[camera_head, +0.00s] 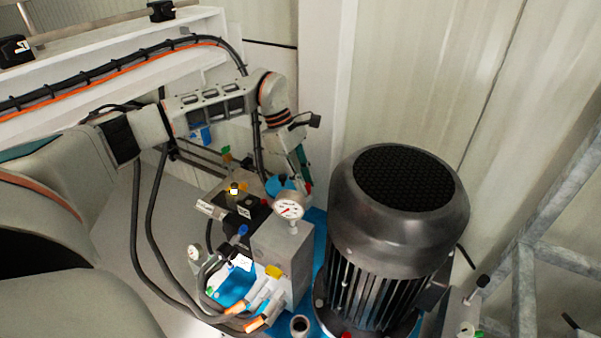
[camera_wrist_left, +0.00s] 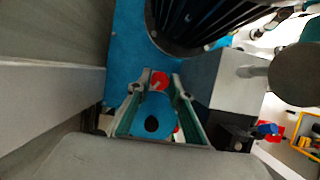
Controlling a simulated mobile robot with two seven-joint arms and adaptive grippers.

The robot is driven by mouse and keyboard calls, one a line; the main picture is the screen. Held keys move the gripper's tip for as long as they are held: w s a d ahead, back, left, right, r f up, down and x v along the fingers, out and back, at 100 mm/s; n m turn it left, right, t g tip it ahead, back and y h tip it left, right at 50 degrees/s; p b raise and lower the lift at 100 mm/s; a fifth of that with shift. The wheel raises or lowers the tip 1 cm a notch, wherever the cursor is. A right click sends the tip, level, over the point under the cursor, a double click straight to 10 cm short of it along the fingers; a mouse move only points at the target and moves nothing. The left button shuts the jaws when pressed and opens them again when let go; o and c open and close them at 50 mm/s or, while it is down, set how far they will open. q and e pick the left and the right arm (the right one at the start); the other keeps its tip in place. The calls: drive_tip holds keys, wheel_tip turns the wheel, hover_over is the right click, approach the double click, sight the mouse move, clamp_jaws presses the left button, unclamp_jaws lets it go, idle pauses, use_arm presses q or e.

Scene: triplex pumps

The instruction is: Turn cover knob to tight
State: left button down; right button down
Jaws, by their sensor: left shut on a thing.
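My left gripper (camera_head: 301,172) reaches down behind the pump block, its green-edged fingers pointing downward. In the head view, the blue part (camera_head: 275,184) shows partly, behind the pressure gauge. A small red part (camera_wrist_left: 160,79) lies by the fingertips in the left wrist view. I cannot read any tight mark. My right gripper is not in view.
A large dark motor (camera_head: 399,210) stands just right of the gripper. The grey pump block (camera_head: 283,250) carries a white pressure gauge (camera_head: 289,206) in front. Black hoses (camera_head: 150,240) run at the left. A pale wall (camera_head: 420,70) is close behind.

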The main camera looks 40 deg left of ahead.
use_arm(q)
drive_tip(key=m+g, duration=0.1)
drive_tip(key=m, duration=0.1)
drive_tip(key=m+g, duration=0.1)
drive_tip(key=m, duration=0.2)
drive_tip(key=shift+w+f+m, duration=0.1)
drive_tip(key=shift+w+m, duration=0.05)
drive_tip(key=shift+m, duration=0.15)
drive_tip(key=m+g, duration=0.1)
drive_tip(key=m, duration=0.1)
drive_tip(key=m+g+y, duration=0.1)
drive_tip(key=m, duration=0.2)
drive_tip(key=shift+f, duration=0.1)
drive_tip(key=shift+m, duration=0.4)
drive_tip(key=c, duration=1.8)
unclamp_jaws()
drive_tip(key=shift+w, duration=0.1)
drive_tip(key=shift+r, duration=0.2)
drive_tip(key=shift+v, duration=3.6)
drive_tip(key=shift+w, duration=0.15)
